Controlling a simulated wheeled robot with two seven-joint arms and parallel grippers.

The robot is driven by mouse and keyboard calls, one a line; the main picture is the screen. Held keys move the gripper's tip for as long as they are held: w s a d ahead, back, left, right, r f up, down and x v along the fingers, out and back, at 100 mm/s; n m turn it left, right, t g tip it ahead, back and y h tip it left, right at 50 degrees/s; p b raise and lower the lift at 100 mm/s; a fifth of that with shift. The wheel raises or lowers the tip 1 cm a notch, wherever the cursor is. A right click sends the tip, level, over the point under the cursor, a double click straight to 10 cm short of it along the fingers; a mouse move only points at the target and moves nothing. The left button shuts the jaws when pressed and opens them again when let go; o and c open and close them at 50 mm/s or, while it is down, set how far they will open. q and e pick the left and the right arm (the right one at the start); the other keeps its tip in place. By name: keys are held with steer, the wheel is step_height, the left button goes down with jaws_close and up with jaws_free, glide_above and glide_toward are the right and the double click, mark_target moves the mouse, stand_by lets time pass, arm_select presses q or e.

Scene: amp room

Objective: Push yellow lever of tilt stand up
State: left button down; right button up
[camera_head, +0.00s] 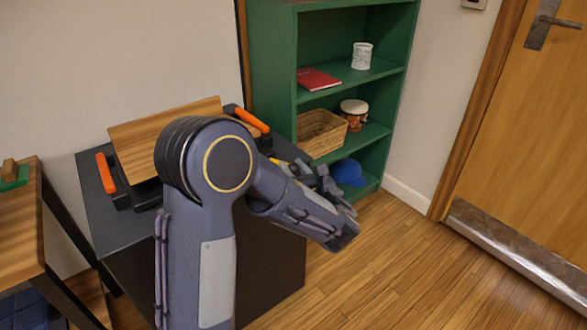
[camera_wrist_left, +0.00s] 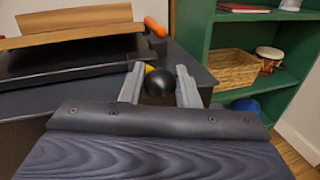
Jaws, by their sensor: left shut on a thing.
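The tilt stand has a wooden board (camera_head: 135,135) tilted up on a black base, with orange grips (camera_head: 105,173) at its sides. In the left wrist view the wooden board (camera_wrist_left: 70,18) is at the upper left. A small piece of the yellow lever (camera_head: 274,160) shows beside my left forearm. In the left wrist view the yellow lever (camera_wrist_left: 150,68) shows behind a black ball knob (camera_wrist_left: 159,83). My left gripper (camera_wrist_left: 159,86) has its fingers on either side of this knob and is shut on it. My forearm hides much of the stand's right side. My right gripper is not in view.
The stand sits on a dark table (camera_head: 95,215). A green shelf (camera_head: 310,100) stands behind right, holding a basket (camera_head: 322,132), red book (camera_head: 317,79), drum (camera_head: 354,113) and blue cap (camera_head: 348,172). A wooden table (camera_head: 20,225) is at left. Floor (camera_head: 400,270) is clear at right.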

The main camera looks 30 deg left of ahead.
arm_select(q)
steer(key=shift+r+p, duration=0.25)
steer(key=shift+p, duration=0.15)
steer(key=a+r+g+h+p, duration=0.1)
steer(key=r+p, duration=0.1)
steer(key=p, duration=0.3)
steer(key=w+a+r+n+g+h+p, duration=0.1)
steer(key=r+h+p, duration=0.1)
steer(key=p, duration=0.3)
steer(key=a+r+g+h+p, duration=0.1)
steer(key=r+h+p, duration=0.1)
steer(key=p, duration=0.3)
steer(key=shift+w+a+p, duration=0.2)
steer(key=shift+a+p, duration=0.15)
steer(key=w+a+n+g+h+p, duration=0.1)
steer(key=a+h+p, duration=0.4)
steer(key=p, duration=1.3)
steer(key=shift+w+a+r+g+h, duration=0.3)
steer(key=shift+w+a+r+g, duration=0.2)
steer(key=shift+w+g, duration=0.4)
steer(key=shift+f, duration=0.1)
steer(key=c, duration=1.1)
jaws_free()
steer(key=shift+a, duration=0.1)
steer(key=shift+s, duration=0.1)
